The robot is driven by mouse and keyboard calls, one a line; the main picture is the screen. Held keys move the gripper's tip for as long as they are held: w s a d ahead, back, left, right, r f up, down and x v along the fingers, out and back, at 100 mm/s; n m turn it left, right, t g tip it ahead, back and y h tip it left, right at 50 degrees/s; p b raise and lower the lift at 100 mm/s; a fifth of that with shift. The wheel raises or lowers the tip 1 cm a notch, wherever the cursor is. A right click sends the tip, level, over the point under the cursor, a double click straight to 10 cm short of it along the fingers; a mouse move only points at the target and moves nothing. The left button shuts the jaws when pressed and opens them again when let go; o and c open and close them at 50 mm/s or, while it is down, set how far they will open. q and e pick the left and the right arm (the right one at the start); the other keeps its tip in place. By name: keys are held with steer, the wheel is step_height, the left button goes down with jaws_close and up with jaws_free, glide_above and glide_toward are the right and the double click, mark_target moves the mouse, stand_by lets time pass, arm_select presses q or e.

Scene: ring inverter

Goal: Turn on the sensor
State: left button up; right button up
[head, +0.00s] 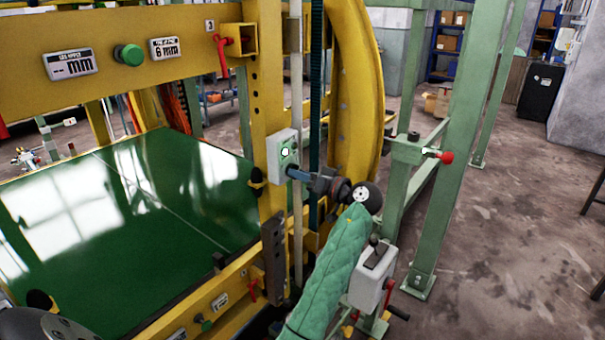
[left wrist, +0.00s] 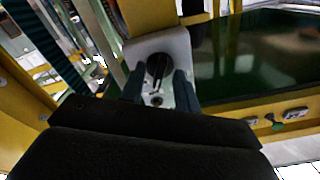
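My left gripper (head: 291,173) is at the lower part of the box. In the left wrist view its two fingers (left wrist: 159,88) are spread on either side of the knob, with gaps visible; contact is unclear. My right gripper is not in view.
A yellow machine frame (head: 150,32) surrounds a shiny green panel (head: 180,190) on the left. A curved yellow guard (head: 360,100) stands right of the post. A green stand (head: 450,130) and a grey control box (head: 371,273) are near my arm. Open floor lies right.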

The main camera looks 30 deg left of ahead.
arm_select(q)
steer(key=shift+c, duration=0.4)
jaws_close()
steer(key=m, duration=0.2)
steer(key=shift+m, duration=0.3)
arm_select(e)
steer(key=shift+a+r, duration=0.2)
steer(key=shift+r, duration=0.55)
